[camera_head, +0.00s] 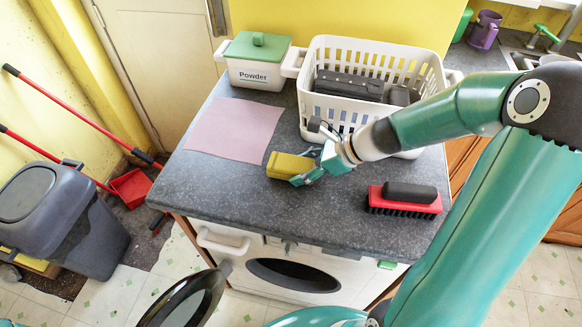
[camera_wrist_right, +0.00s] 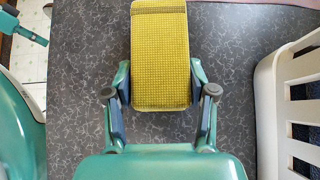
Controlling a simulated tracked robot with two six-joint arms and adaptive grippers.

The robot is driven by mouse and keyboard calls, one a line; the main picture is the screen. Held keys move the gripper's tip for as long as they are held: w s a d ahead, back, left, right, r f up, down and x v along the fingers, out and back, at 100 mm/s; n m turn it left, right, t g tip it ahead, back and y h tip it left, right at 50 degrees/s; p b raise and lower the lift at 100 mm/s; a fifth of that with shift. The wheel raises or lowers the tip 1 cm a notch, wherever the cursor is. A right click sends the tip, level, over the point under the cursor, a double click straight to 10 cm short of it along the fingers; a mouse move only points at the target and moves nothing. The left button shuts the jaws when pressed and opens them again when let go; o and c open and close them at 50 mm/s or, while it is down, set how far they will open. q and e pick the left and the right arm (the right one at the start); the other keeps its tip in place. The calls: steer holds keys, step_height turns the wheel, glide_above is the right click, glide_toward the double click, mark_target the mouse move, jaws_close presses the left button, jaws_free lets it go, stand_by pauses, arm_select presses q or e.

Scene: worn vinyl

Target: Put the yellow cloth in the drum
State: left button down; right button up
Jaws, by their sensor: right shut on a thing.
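The yellow cloth (camera_head: 291,165) is a folded, textured block at the middle of the grey counter. My right gripper (camera_head: 312,168) is shut on its near end, with a finger on each side, as the right wrist view shows of the cloth (camera_wrist_right: 160,55) and gripper (camera_wrist_right: 160,95). I cannot tell whether the cloth touches the counter. The drum (camera_head: 293,274) shows as a dark round opening in the white machine below the counter's front edge. Its round dark door (camera_head: 185,302) stands open at the left. Part of what looks like my left gripper (camera_wrist_right: 24,24) shows in the right wrist view; its jaws are unclear.
A pink sheet (camera_head: 233,128) lies left of the cloth. A white basket (camera_head: 325,116) with dark items stands behind, beside a powder box (camera_head: 256,74). A red brush (camera_head: 405,200) lies at the right. A grey bin (camera_head: 65,220) stands on the floor. The front counter strip is clear.

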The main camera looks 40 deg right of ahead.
steer(key=shift+r+p, duration=0.35)
steer(key=shift+r, duration=0.1)
steer(key=shift+r+p, duration=3.2)
steer(key=shift+r, duration=0.25)
steer(key=shift+r, duration=0.15)
